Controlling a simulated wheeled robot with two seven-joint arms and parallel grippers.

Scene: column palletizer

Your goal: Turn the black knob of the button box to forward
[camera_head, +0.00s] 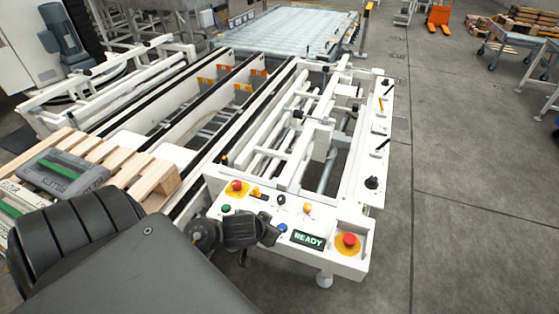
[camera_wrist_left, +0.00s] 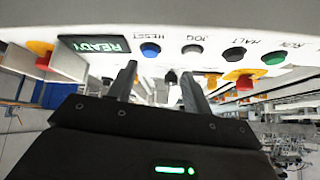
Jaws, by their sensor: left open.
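The white button box (camera_head: 325,262) stands at the near end of the conveyor frame. Its black knob (camera_head: 281,200) is in the back row, left of a yellow button (camera_head: 307,208). My left gripper (camera_head: 268,232) is over the front row and covers part of it. In the left wrist view the panel is upside down and the black knob (camera_wrist_left: 171,77) shows in the gap between the open fingers (camera_wrist_left: 158,78), beyond the tips. I see no contact. The knob's pointer direction is too small to read. My right gripper is not in view.
The box carries a READY display (camera_head: 307,238), a blue button (camera_head: 283,228), a green button (camera_head: 226,208) and red emergency stops at right (camera_head: 348,240) and left (camera_head: 236,187). A wooden pallet (camera_head: 125,160) lies at left.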

